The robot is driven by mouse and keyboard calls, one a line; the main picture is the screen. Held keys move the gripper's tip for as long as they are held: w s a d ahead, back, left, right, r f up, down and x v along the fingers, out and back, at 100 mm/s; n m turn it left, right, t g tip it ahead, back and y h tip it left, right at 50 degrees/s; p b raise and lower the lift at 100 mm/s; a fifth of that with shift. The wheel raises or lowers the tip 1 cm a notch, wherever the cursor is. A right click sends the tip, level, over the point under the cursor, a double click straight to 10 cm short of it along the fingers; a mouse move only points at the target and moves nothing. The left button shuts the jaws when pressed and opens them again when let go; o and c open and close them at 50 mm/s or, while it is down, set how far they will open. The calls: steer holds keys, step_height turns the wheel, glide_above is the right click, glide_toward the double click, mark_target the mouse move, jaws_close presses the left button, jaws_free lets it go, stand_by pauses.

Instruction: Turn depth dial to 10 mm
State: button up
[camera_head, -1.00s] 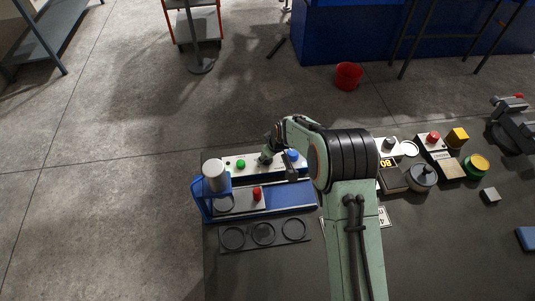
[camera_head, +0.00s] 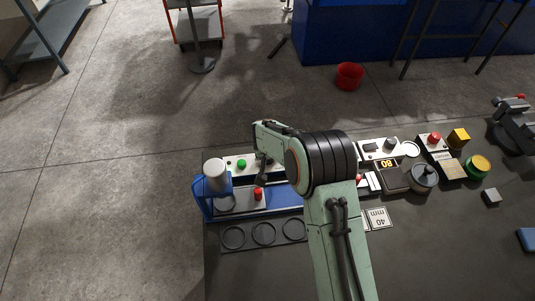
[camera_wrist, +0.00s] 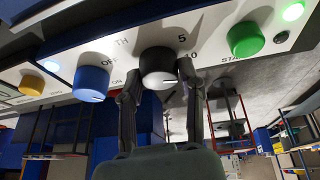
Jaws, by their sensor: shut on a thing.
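The depth dial (camera_wrist: 158,65) is a dark round knob with a light grey rim on a white panel, with "5" and "10" printed beside it. A short white mark shows low on its face. My gripper (camera_wrist: 160,84) has one finger on each side of the dial and is shut on it. A blue knob (camera_wrist: 91,82) and a yellow knob (camera_wrist: 31,84) are to its left in the wrist view. A green start button (camera_wrist: 245,38) is to its right. In the head view my gripper (camera_head: 262,175) is at the control panel, and my arm hides part of the panel.
A blue press frame (camera_head: 204,202) with a white cylinder (camera_head: 215,174) stands at the left table edge. A red knob (camera_head: 258,194) is beside it. A "40 mm" card (camera_head: 377,218) lies right of my arm.

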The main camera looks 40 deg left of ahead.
steer(key=shift+f, duration=0.1)
stand_by(0.3)
steer(key=o, duration=1.2)
steer(key=shift+c, duration=0.2)
steer(key=v, duration=1.2)
steer(key=shift+w, duration=0.1)
